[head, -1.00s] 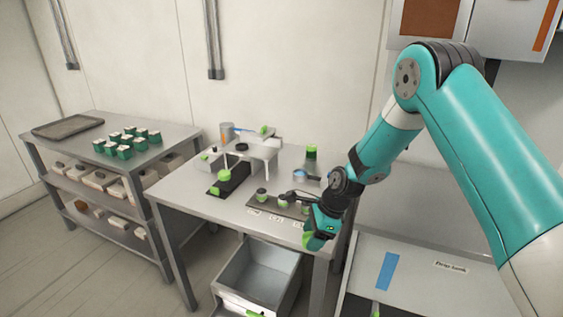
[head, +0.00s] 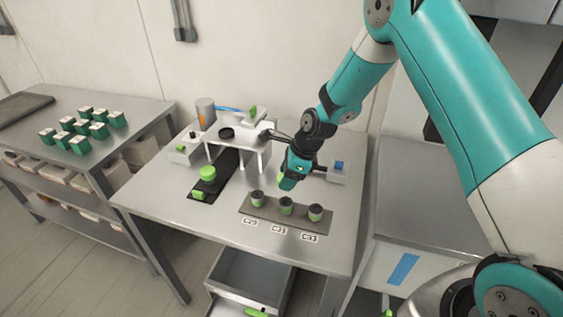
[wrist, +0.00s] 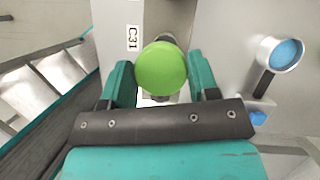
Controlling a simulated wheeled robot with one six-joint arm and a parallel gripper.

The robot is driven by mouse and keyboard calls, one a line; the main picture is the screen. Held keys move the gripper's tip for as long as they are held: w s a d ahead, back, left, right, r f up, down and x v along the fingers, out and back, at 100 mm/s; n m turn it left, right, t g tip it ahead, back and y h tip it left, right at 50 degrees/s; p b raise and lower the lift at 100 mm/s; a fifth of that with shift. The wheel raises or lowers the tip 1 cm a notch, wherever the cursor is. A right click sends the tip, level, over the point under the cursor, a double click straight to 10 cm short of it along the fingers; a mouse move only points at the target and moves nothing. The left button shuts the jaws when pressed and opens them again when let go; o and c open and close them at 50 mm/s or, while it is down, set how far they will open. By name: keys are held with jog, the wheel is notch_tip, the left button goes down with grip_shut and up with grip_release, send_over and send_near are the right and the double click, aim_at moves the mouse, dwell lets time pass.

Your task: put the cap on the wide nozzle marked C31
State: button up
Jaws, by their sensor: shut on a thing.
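My gripper (head: 288,181) is over the metal table, in front of the white stand. In the wrist view my gripper (wrist: 162,82) is shut on a round green cap (wrist: 161,67). The label C31 (wrist: 132,38) lies left of the cap in that view. The cap hides most of what is under it; a grey rim shows behind it. In the head view three dark-topped nozzles, left (head: 257,199), middle (head: 286,206) and right (head: 316,213), stand on a grey plate (head: 243,208). Their labels are too small to read surely there. The cap appears above the row, apart from it.
A white stand (head: 258,154) and a green knob on a black strip (head: 207,174) are left of my gripper. A grey block with a blue part (head: 340,167) is to the right. An open drawer (head: 250,275) is below the table. Green boxes (head: 80,144) stand on the left table.

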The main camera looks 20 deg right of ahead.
jog(key=shift+w+f+b, duration=0.1)
jog(key=shift+f+b, duration=0.5)
jog(key=shift+f, duration=0.15)
jog(key=shift+f+b, duration=0.2)
jog(key=shift+b, duration=0.5)
jog(key=b, duration=0.3)
jog(key=shift+f, duration=0.15)
jog(key=shift+b, duration=0.5)
jog(key=shift+r+b, duration=0.25)
jog(key=shift+b, duration=0.05)
jog(key=shift+f, duration=0.1)
